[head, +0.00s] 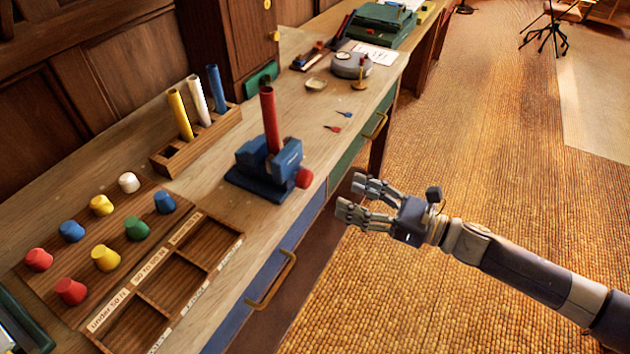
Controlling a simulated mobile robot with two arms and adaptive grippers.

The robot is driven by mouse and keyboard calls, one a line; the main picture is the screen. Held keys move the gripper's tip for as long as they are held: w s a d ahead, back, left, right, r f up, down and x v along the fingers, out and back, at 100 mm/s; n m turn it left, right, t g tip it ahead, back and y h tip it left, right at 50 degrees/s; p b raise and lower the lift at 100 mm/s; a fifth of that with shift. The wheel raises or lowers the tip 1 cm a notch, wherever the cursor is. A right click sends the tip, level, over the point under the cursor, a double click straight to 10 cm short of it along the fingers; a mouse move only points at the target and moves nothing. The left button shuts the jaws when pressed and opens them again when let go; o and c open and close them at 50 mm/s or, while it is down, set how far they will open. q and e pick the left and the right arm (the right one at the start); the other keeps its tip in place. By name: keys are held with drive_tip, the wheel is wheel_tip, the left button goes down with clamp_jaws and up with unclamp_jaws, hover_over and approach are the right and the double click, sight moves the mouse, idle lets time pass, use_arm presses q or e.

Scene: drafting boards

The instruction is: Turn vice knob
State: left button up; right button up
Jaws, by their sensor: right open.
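A blue vice (265,170) stands on the wooden bench near its front edge. Its red knob (304,178) sticks out on the right side, towards the bench's edge. A red tube (270,122) stands upright in the vice's jaws. My right gripper (355,199) is open and empty, in front of the bench and to the right of the knob, apart from it. My left gripper is not in view.
A wooden rack (196,142) with yellow, white and blue tubes stands behind the vice. A board with several coloured knobs (137,229) and a labelled compartment tray (172,283) lie at left. Two small darts (333,129) lie beyond the vice. Drawer handles (271,281) protrude from the bench front.

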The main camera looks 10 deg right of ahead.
sight(310, 179)
drive_tip(key=p+x, duration=0.2)
drive_tip(key=x, duration=0.6)
drive_tip(key=shift+w+a+r, duration=0.1)
drive_tip(key=shift+w+a, duration=0.05)
drive_tip(key=shift+a, duration=0.15)
drive_tip(key=shift+w+a, duration=0.2)
drive_tip(key=shift+a, duration=0.05)
drive_tip(key=shift+w+a, duration=0.15)
drive_tip(key=shift+a, duration=0.1)
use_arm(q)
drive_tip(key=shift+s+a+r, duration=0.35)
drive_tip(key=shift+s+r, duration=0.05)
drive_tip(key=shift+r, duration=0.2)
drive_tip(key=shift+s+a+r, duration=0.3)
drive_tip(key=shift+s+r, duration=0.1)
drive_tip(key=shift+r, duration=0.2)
use_arm(e)
drive_tip(key=c, duration=1.1)
